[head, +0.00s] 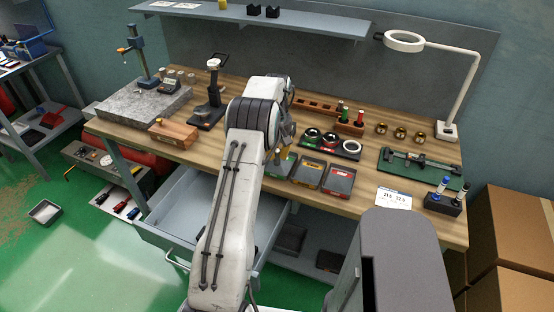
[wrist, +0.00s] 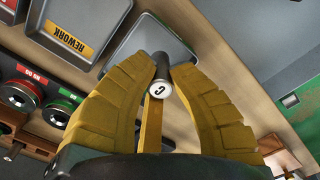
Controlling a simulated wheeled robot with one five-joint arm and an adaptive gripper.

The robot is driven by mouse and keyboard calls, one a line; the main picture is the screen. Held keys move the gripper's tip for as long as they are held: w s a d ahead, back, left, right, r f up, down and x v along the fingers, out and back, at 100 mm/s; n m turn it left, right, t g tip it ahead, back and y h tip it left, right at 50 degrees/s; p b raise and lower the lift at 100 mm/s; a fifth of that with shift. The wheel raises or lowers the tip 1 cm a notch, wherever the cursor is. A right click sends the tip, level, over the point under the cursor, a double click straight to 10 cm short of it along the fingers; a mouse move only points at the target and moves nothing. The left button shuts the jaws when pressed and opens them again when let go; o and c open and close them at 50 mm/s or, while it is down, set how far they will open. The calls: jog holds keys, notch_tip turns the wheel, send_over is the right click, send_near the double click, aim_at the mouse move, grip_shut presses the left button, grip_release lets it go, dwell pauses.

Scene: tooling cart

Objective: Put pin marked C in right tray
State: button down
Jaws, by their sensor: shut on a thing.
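My gripper (wrist: 160,66) is shut on a dark pin (wrist: 162,72) whose white end bears a black letter C. In the head view my gripper (head: 283,146) hangs over the left tray (head: 280,165), which has a green label, and the pin is not clear there. The right tray (head: 338,181) has a red label and stands on the bench at the right end of the row. The middle tray (head: 307,173) has a yellow label. In the wrist view it reads REWORK (wrist: 68,38), and the left tray (wrist: 185,50) lies beyond the pin.
Ring gauges (head: 330,140) stand behind the trays. A wooden pin block (head: 345,125) is farther back. A card (head: 393,198) and a dark block with blue-topped pins (head: 443,200) lie to the right. An open drawer (head: 180,205) sits below the bench edge.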

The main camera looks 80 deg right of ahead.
aim_at(277, 160)
jog(key=shift+f, duration=1.55)
jog(key=shift+f, duration=0.2)
jog(key=c, duration=1.3)
grip_release()
jog(key=shift+r, duration=0.1)
jog(key=shift+r, duration=0.1)
notch_tip(277, 160, up, 12)
jog(key=shift+f, duration=0.1)
jog(key=shift+w+r, duration=0.1)
jog(key=shift+r, duration=0.1)
